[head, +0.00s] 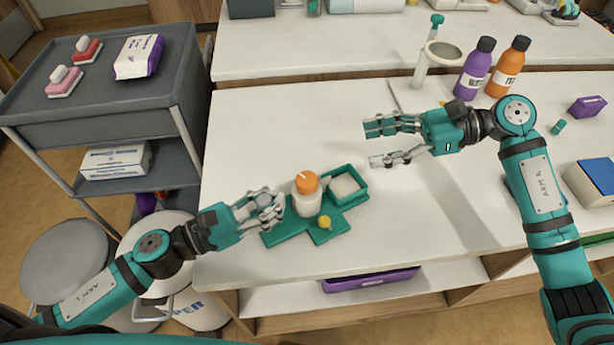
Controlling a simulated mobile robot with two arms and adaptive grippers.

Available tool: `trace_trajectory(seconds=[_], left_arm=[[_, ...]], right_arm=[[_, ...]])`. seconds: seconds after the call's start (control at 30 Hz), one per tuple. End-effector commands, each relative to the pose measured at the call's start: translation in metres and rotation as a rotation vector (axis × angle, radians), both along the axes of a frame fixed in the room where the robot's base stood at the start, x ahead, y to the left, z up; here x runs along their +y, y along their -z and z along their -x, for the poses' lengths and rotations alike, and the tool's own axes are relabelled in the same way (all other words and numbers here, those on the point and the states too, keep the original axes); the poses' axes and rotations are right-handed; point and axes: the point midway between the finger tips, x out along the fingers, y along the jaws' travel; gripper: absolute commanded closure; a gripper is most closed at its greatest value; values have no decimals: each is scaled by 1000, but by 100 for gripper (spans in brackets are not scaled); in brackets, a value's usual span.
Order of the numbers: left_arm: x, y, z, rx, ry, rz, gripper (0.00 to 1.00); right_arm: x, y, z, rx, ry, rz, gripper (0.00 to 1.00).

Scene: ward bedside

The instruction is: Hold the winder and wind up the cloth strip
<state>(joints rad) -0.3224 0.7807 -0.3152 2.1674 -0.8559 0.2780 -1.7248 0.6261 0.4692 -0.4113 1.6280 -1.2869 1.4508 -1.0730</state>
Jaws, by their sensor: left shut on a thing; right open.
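A green winder (286,236) lies on the near white table, a low base with a small yellow knob (324,221) at its front. A white, round body with an orange top (306,182) stands upright on it. An open green square frame (365,181) at its right end surrounds a white patch; I cannot tell whether this is cloth. I cannot make out the cloth strip for certain. My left gripper (272,209) is shut at the winder's left end, left of the white body; its fingers hide the part held. My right gripper (370,145) is open and empty, above and right of the winder.
A purple bottle (474,70) and an orange bottle (508,68) stand at the table's back, beside a stand with a round cup (443,54). A blue-topped box (597,181) is far right. A grey cart (110,100) stands left. The table's middle is clear.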

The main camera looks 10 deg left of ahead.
Motion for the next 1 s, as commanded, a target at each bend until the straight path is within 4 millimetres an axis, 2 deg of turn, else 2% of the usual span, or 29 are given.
trace_trajectory(seconds=[0.1,0.2,0.37,0.7,0.83,1.0], left_arm=[[0,0,0,0,-1,0,100],[0,0,0,0,-1,0,100],[0,0,0,0,0,0,100],[0,0,0,1,0,-1,100],[0,0,0,1,0,-1,100],[0,0,0,1,0,-1,100]], right_arm=[[11,15,20,-2,-69,75,40],[19,22,26,-1,-88,95,40],[41,31,32,0,-90,94,40],[99,56,46,1,-86,91,40],[112,62,48,1,-84,92,40],[120,65,50,0,-83,92,40]])
